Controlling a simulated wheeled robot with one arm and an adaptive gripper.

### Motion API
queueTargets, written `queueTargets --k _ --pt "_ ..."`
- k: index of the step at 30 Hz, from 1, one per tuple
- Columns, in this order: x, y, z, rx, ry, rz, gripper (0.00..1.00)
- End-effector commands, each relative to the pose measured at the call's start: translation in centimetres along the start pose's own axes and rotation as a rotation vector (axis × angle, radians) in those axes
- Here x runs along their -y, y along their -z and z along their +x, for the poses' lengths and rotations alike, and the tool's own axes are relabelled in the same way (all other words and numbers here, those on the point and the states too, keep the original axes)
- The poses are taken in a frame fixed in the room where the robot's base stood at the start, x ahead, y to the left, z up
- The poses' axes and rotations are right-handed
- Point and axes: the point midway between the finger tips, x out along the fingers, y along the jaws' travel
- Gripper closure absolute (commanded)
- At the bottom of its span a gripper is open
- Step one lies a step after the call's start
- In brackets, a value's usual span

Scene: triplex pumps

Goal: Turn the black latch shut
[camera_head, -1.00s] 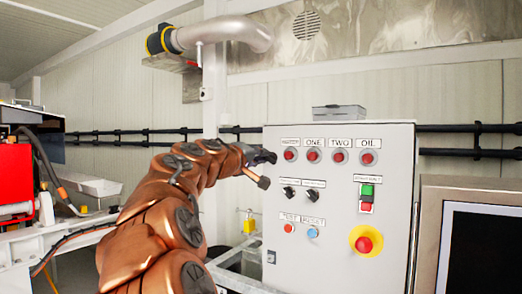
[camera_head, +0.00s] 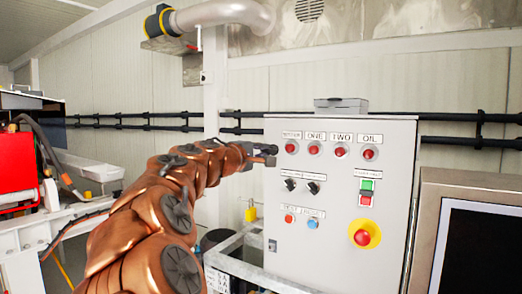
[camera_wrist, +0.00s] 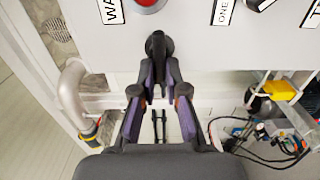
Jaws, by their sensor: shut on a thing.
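The black latch (camera_wrist: 155,43) shows in the wrist view near the edge of the grey control cabinet (camera_head: 340,238). My gripper (camera_wrist: 158,70) is shut on it, with one finger on each side. In the head view my gripper (camera_head: 268,155) is at the cabinet's upper left edge, left of the row of red lamps, and hides the latch. A second small dark latch (camera_head: 272,246) sits lower on the same edge.
The cabinet front carries red lamps (camera_head: 340,150), black selector knobs (camera_head: 313,188) and a red emergency button on yellow (camera_head: 362,238). A framed screen (camera_head: 482,245) stands at the right.

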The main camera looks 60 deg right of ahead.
Motion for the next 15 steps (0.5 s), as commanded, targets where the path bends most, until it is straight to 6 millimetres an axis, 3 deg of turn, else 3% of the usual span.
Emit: queueTargets --k 10,11,15 --pt "0.12 -0.05 0.05 0.002 0.002 -0.004 1.00" --pt "0.12 -0.05 0.05 0.002 0.002 -0.004 0.87" --pt "0.09 -0.03 0.04 0.001 0.001 -0.003 0.72"
